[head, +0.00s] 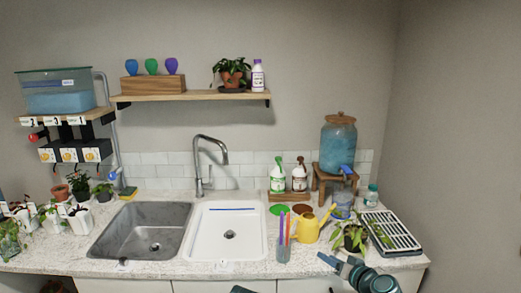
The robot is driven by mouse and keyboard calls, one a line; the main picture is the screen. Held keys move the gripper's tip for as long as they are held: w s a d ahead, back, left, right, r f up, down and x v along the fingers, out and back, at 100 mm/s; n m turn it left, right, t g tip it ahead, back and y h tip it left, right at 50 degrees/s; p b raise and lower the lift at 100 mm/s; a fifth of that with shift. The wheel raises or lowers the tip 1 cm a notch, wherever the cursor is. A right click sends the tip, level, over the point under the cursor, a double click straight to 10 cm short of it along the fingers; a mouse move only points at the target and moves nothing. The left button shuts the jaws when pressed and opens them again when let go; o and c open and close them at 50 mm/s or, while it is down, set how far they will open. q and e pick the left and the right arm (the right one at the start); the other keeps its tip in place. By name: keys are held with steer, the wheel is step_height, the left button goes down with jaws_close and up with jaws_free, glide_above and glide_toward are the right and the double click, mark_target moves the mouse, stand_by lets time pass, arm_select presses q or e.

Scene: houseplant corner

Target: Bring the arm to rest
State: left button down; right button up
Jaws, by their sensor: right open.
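My right gripper (333,264) is at the bottom right of the head view, in front of the counter's front edge and below the potted plant. It is open, and I see nothing between its fingers. Its arm comes in from the bottom right. My left gripper is not in view. A small dark piece at the bottom edge, left of the right gripper, is too cut off to identify.
A leafy potted plant (354,236), a yellow watering can (308,230), a cup of colored sticks (283,252) and a drying rack (392,232) stand near the right gripper. Grey (140,230) and white (228,235) sinks lie left. The floor area is largely out of view.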

steer(key=s+a+f+n+g+p, duration=0.1)
steer(key=s+a+f+n+g, duration=0.1)
steer(key=s+a+f+g, duration=0.4)
steer(key=s+a+f+n+g, duration=0.2)
steer(key=s+a+f, duration=0.1)
steer(key=a, duration=0.6)
steer(key=s+f+g+h, duration=0.1)
steer(key=s+g+h, duration=0.1)
steer(key=s, duration=0.4)
steer(key=s+f+n+g+h+p, duration=0.1)
steer(key=s+f+g+h, duration=0.1)
steer(key=s+h, duration=0.3)
steer(key=shift+s+f+g, duration=0.25)
steer(key=shift+s+g, duration=0.15)
steer(key=shift+g, duration=0.3)
